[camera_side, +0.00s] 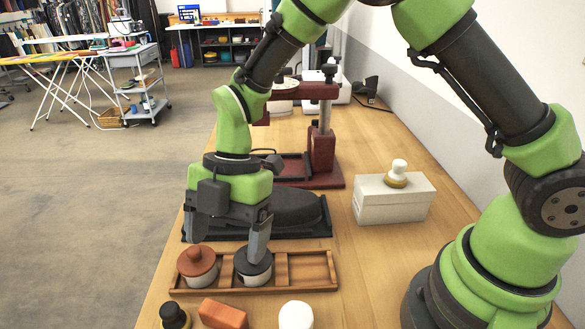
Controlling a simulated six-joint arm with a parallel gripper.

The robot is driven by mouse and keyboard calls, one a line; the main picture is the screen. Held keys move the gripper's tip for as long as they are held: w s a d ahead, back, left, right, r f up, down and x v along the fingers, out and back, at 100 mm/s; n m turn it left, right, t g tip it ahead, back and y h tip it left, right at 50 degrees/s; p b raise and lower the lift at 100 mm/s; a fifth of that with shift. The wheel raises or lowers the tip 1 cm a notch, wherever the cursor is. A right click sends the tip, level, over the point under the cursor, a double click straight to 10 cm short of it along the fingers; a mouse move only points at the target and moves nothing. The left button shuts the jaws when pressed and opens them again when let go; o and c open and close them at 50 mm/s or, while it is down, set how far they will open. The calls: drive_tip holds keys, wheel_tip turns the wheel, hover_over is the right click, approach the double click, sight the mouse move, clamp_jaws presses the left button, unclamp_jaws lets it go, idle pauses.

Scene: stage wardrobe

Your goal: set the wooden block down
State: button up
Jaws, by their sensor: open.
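My gripper (229,240) points down over the back edge of a wooden tray, with its jaws apart. One finger overlaps a dark-lidded white pot (254,271) in the tray; I cannot tell whether they touch. No block shows between the fingers. An orange-brown block (222,313) lies on the table in front of the tray, partly cut off by the picture's bottom edge. I cannot tell whether it is the wooden block.
The tray (312,287) also holds a red-lidded pot (197,266); its right compartment is empty. A dark knob (174,316) and a white piece (295,316) stand in front. Behind are a black padded form (300,211) and a red-brown press (322,150). A white box (395,200) stands right.

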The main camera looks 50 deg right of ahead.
drive_tip(key=s+d+r+m+t, duration=0.1)
drive_tip(key=d+r+m, duration=0.2)
drive_tip(key=r+m, duration=0.15)
drive_tip(key=d+r+m+t, duration=0.2)
drive_tip(key=r+m, duration=0.1)
drive_tip(key=r, duration=0.2)
drive_tip(key=s+d+r+m+t+h, duration=0.1)
drive_tip(key=s+d+r+m+t, duration=0.2)
drive_tip(key=s+m, duration=0.4)
drive_tip(key=s+d+r+m+t+h, duration=0.1)
drive_tip(key=s+d+r+m+t, duration=0.2)
drive_tip(key=m, duration=0.9)
drive_tip(key=s+d+r, duration=0.3)
drive_tip(key=d, duration=0.2)
drive_tip(key=shift+s, duration=0.35)
